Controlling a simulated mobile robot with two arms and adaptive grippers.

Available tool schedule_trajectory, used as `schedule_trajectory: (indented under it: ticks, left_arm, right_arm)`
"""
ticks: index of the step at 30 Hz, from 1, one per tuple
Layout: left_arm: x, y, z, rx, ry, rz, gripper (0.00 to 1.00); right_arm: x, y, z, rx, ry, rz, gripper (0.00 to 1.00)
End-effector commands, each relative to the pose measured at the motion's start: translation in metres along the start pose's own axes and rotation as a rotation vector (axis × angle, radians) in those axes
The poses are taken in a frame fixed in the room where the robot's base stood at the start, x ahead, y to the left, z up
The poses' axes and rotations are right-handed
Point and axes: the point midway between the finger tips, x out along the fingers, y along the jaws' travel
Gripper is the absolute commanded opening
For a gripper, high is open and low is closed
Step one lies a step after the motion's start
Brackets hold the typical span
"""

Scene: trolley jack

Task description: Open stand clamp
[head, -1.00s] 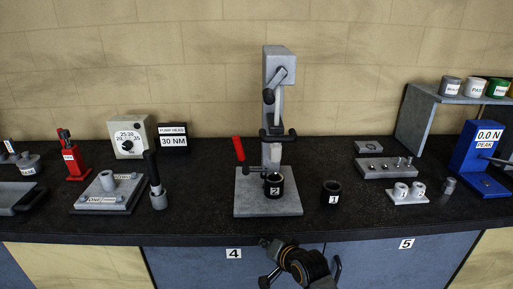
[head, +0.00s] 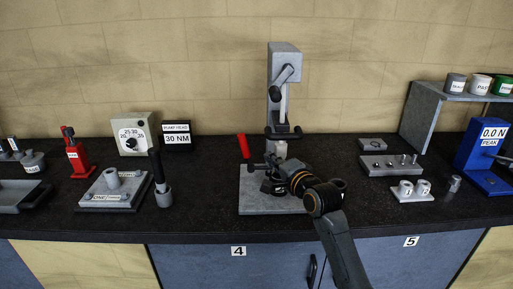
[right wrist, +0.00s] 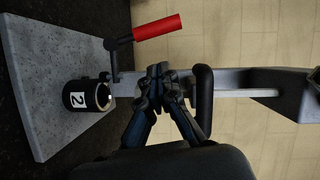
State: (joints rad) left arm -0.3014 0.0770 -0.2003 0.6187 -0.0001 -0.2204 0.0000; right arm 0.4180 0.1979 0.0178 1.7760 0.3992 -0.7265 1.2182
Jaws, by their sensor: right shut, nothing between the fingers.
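The stand has a grey base plate (head: 262,204) and a tall grey column with a head (head: 284,62). The clamp's red handle (head: 244,146) stands up, slightly tilted, left of the column; it also shows in the right wrist view (right wrist: 157,27). A black cup marked 2 (right wrist: 86,96) stands on the base plate; in the head view my gripper mostly hides it. My right gripper (head: 262,168) is in front of the column, close to the clamp. In the right wrist view its fingertips (right wrist: 160,71) are together and empty, apart from the red handle. My left gripper is not in view.
A dark bar handle (right wrist: 202,91) on the stand is close beside my right fingers. A grey block with pins (head: 390,166) lies right.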

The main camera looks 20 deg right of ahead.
Motion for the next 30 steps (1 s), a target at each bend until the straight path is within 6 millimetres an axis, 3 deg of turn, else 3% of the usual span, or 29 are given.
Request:
schedule_trajectory:
  ticks: [18, 30]
  left_arm:
    - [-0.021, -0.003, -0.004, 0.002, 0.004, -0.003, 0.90]
    - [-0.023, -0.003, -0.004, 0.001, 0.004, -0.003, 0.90]
  right_arm:
    - [0.081, -0.002, 0.000, -0.001, -0.001, 0.000, 0.00]
    - [0.098, 0.000, 0.000, -0.002, 0.000, 0.000, 0.00]
